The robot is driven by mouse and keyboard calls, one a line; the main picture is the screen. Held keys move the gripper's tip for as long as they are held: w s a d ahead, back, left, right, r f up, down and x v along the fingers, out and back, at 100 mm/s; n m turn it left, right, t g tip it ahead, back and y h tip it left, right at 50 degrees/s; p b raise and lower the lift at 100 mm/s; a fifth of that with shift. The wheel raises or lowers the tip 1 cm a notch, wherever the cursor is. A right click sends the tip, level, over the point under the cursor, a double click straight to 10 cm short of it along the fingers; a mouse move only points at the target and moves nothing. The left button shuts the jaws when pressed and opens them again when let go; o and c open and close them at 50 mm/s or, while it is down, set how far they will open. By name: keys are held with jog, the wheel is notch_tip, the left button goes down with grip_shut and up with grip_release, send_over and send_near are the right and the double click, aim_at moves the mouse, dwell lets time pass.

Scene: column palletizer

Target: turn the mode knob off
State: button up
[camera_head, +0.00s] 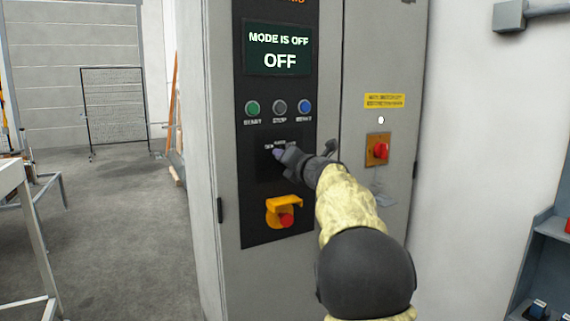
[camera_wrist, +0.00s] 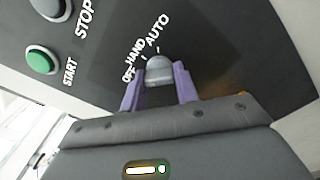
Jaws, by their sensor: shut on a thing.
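The mode knob (camera_wrist: 158,70) is a grey rotary knob on the black control panel (camera_head: 261,225). The labels OFF, HAND and AUTO stand around it in the wrist view. My gripper (camera_wrist: 158,88) has its two purple fingers on either side of the knob and is shut on it. In the head view my gripper (camera_head: 277,153) reaches the panel from the right and hides the knob. The display (camera_head: 278,50) above reads "MODE IS OFF" and "OFF".
Green (camera_head: 252,107), grey (camera_head: 279,106) and blue (camera_head: 304,106) buttons sit above the knob. A red emergency button (camera_head: 286,219) in a yellow guard is below it. A red switch (camera_head: 380,151) is on the cabinet to the right.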

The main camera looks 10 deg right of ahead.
jog(key=shift+f, duration=0.15)
jog(key=o, duration=1)
jog(key=shift+c, duration=0.2)
jog(key=b+v, duration=0.2)
jog(key=v, duration=1.5)
jog(key=shift+s+b, duration=0.15)
jog(key=shift+b, duration=0.25)
